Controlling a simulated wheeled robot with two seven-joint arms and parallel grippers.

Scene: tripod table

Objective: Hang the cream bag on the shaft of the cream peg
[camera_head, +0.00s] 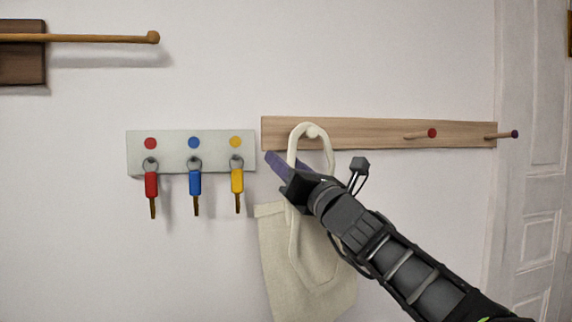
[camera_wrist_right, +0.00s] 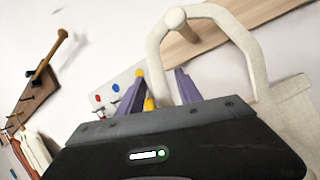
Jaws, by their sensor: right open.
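The cream bag (camera_head: 305,265) hangs below the wooden rail in the head view, its body partly hidden by my right arm. Its handle loop (camera_head: 292,150) arches around the cream peg (camera_head: 312,132). In the right wrist view the peg (camera_wrist_right: 175,17) passes through the top of the loop (camera_wrist_right: 240,35); I cannot tell how far along the shaft the loop sits. My right gripper (camera_head: 278,168) is open beside the handle's left strand. In the right wrist view that strand runs down between the two purple fingers (camera_wrist_right: 158,98). My left gripper is not in view.
The wooden rail (camera_head: 372,133) also bears a red-tipped peg (camera_head: 431,133) and a dark-tipped peg (camera_head: 514,134). Left of the bag, a pale key board (camera_head: 172,136) holds red, blue and yellow keys. A brown rod (camera_head: 110,38) juts out at upper left. A white door stands right.

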